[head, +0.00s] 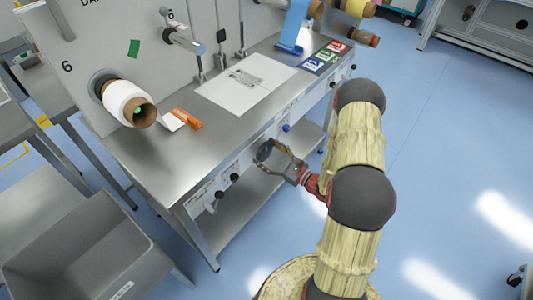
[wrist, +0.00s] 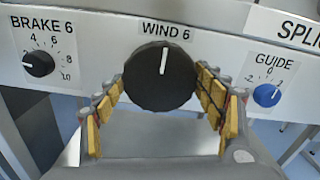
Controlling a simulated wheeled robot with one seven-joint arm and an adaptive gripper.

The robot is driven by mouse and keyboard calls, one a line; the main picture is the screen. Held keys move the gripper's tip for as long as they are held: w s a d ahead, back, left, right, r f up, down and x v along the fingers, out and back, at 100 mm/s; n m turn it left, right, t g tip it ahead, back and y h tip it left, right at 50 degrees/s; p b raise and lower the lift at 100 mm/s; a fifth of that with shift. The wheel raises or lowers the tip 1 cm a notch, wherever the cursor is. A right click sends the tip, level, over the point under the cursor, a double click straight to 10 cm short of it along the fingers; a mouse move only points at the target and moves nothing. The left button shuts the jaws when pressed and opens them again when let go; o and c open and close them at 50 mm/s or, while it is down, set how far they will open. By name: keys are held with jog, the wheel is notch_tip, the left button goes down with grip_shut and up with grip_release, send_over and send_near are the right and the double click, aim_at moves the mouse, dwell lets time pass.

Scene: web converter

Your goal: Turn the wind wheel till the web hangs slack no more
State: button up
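The wind wheel (wrist: 160,78) is a large black knob under the label WIND 6, with its white mark pointing nearly straight up. In the wrist view my gripper (wrist: 163,92) has its padded fingers spread to the left and right of the wheel, close to its rim; contact cannot be made out. In the head view my gripper (head: 272,156) is at the bench's front panel, by the dark wheel (head: 264,149). A white roll (head: 126,101) on a brown core sits on the shaft by the 6 mark. I cannot make out a slack web on it.
The BRAKE 6 knob (wrist: 38,63) is left of the wheel and the blue GUIDE knob (wrist: 267,95) is right. The steel bench (head: 170,155) holds a white sheet (head: 245,84) and an orange item (head: 187,118). A grey bin (head: 90,260) stands at front left. Floor right is open.

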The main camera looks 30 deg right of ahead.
jog(key=c, duration=0.6)
jog(key=shift+c, duration=0.3)
jog(key=shift+r+m+p, duration=0.1)
jog(key=shift+m+p, duration=0.3)
jog(key=shift+p, duration=0.05)
jog(key=m+p, duration=0.2)
jog(key=shift+m, duration=0.4)
jog(key=m+p, duration=0.4)
jog(key=m, duration=0.1)
jog(key=shift+a+m, duration=0.1)
jog(key=shift+m, duration=0.2)
jog(key=m+p, duration=0.3)
jog(key=m, duration=0.2)
jog(key=shift+r, duration=0.1)
jog(key=shift+m+p, duration=0.9)
jog(key=shift+m, duration=1.9)
